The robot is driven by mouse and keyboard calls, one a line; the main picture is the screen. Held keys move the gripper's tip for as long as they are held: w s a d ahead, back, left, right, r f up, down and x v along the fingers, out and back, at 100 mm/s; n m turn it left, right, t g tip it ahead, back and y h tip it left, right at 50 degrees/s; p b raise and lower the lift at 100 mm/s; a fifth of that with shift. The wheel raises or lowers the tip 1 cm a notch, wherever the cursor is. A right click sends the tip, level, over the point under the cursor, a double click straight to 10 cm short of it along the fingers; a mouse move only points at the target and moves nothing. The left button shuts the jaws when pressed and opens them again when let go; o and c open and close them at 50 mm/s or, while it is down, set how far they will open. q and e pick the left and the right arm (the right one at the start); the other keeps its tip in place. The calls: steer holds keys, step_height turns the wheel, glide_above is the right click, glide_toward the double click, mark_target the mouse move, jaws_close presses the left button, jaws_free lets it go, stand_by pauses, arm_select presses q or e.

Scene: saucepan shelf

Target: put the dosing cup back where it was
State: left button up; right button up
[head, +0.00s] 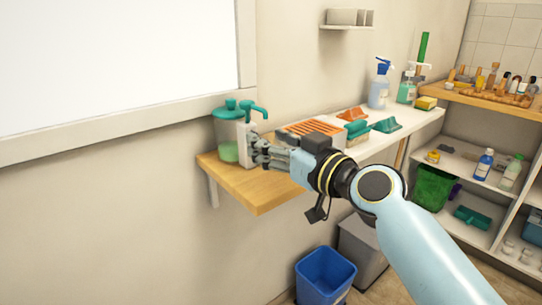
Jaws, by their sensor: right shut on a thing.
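My right gripper (257,152) is at the left end of the shelf, with its arm coming in from the lower right. Its fingers are shut on a small pale thing (245,150), most likely the dosing cup. The fingers hide part of it, so its shape is hard to make out. It is right beside a clear container (227,135) with a teal lid and pump spout and pale green contents. In this view I cannot tell whether the pale thing touches the container or the shelf. My left gripper is not in view.
The wooden shelf (262,198) runs along the wall. An orange-topped rack (312,128), teal brushes (387,125) and pump bottles (379,88) stand farther right. A blue bin (325,277) is below. A side rack (470,160) holds bottles and a green basket.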

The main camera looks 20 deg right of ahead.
steer(key=shift+w+a+f, duration=0.1)
steer(key=shift+w+f, duration=0.1)
step_height(320, 180, down, 3)
steer(key=shift+f+b, duration=0.15)
steer(key=shift+b, duration=0.55)
steer(key=o, duration=1.2)
steer(key=shift+c, duration=0.2)
